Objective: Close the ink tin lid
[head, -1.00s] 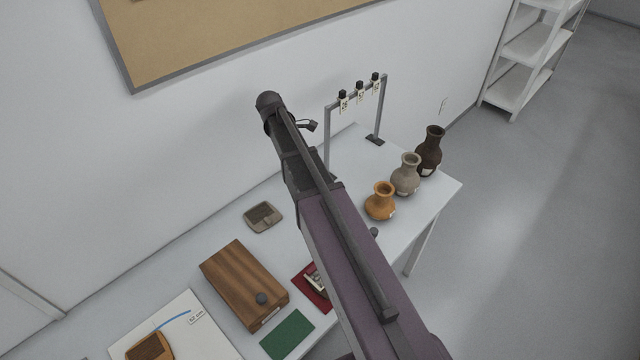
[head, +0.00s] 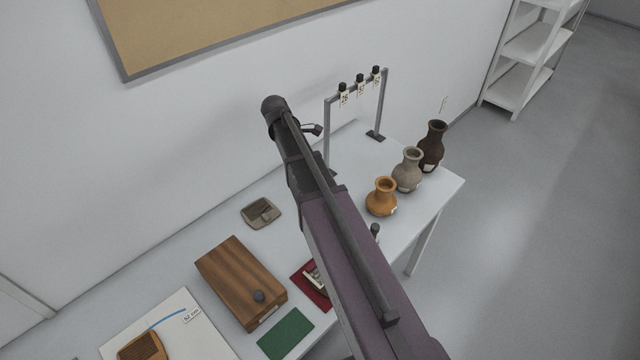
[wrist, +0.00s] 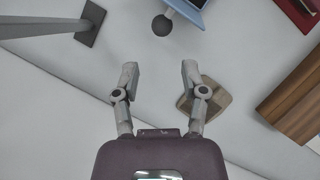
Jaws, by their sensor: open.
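A blue-grey object (wrist: 190,9), which looks like the ink tin, is cut off by the top edge of the wrist view. I cannot tell there how far its lid is open. A dark round knob (wrist: 162,25) sits at its left side; a similar knob (head: 375,231) shows beside my arm in the head view, where my arm hides the tin. My gripper (wrist: 160,72) is open and empty above the table, its fingers pointing toward the knob but apart from it.
A grey rack (head: 328,130) with hanging tags and several vases (head: 381,198) stand at the table's far end.

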